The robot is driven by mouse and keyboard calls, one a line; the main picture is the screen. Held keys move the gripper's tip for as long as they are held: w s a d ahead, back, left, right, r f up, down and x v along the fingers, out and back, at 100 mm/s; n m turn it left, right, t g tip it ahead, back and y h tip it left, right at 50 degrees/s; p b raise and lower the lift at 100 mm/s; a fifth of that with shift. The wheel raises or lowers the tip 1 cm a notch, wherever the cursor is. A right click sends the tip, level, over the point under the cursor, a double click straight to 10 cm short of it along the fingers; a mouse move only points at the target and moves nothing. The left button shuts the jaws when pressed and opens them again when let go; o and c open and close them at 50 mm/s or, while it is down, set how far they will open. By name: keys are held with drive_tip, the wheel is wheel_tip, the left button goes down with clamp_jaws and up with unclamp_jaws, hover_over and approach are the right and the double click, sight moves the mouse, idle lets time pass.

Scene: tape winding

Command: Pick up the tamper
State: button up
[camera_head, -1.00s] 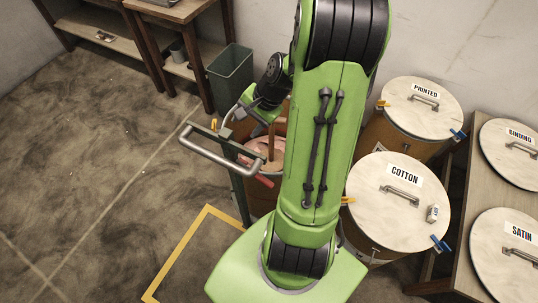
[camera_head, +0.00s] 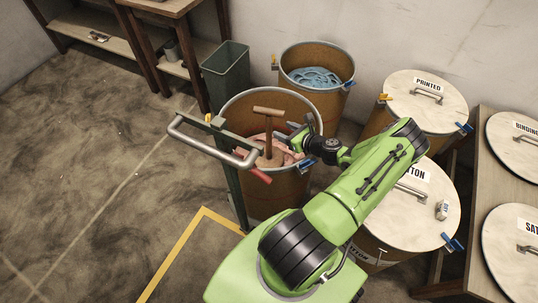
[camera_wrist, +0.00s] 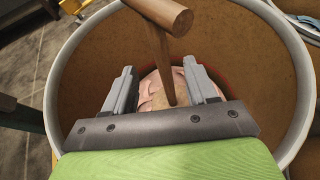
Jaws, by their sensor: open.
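The tamper (camera_head: 268,136) is a wooden tool with a T-shaped handle. It stands upright in an open brown drum (camera_head: 240,200), its foot among pinkish material (camera_head: 285,152). In the wrist view the tamper (camera_wrist: 163,50) rises between and beyond my fingers, its crossbar at the top. My gripper (camera_wrist: 158,90) is open, with one grey finger on each side of the shaft. No contact with the shaft shows. In the head view my gripper (camera_head: 284,143) is over the drum, just right of the shaft, and partly hard to make out.
A metal handlebar (camera_head: 205,145) stands at the drum's left. Another open drum (camera_head: 290,62) holds blue material behind. A green bin (camera_head: 226,72) stands at the back. Lidded drums marked PRINTED (camera_head: 450,105) and COTTON (camera_head: 405,220) stand right. Floor at the left is clear.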

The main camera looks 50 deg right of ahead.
sight(271, 124)
drive_tip(key=b+x, duration=0.2)
drive_tip(key=x, duration=0.5)
drive_tip(key=shift+r, duration=0.1)
clamp_jaws()
idle(0.8)
drive_tip(key=shift+r, duration=0.1)
